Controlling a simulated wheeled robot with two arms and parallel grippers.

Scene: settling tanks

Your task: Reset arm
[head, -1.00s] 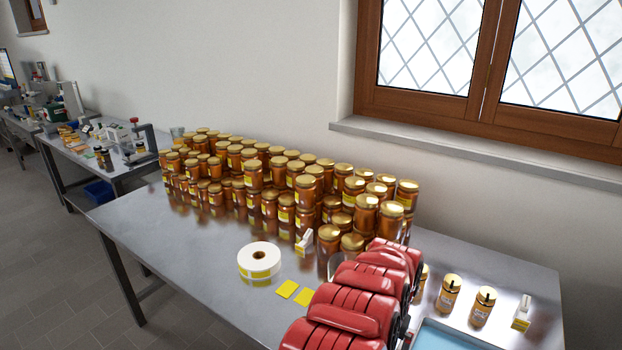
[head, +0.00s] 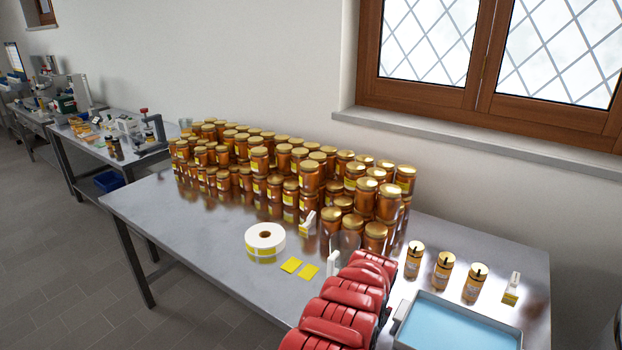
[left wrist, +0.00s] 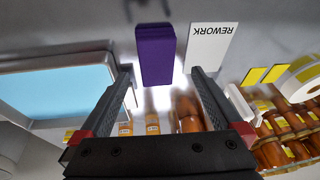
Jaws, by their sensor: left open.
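My red left arm (head: 345,305) reaches over the front of the steel table in the head view and hides its own gripper there. In the left wrist view my left gripper (left wrist: 160,75) is open, its two dark fingers apart with nothing held. A purple block (left wrist: 155,53) lies beyond the fingertips. A white card reading REWORK (left wrist: 211,45), upside down in this view, lies beside the block. My right gripper is in neither view.
A blue-bottomed tray (head: 400,310) sits right of the arm, with several jars (head: 443,270) behind it. Many stacked honey jars (head: 310,175) fill the table's back. A label roll (head: 265,238) and yellow labels (head: 291,265) lie left of the arm. The table's left front is bare.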

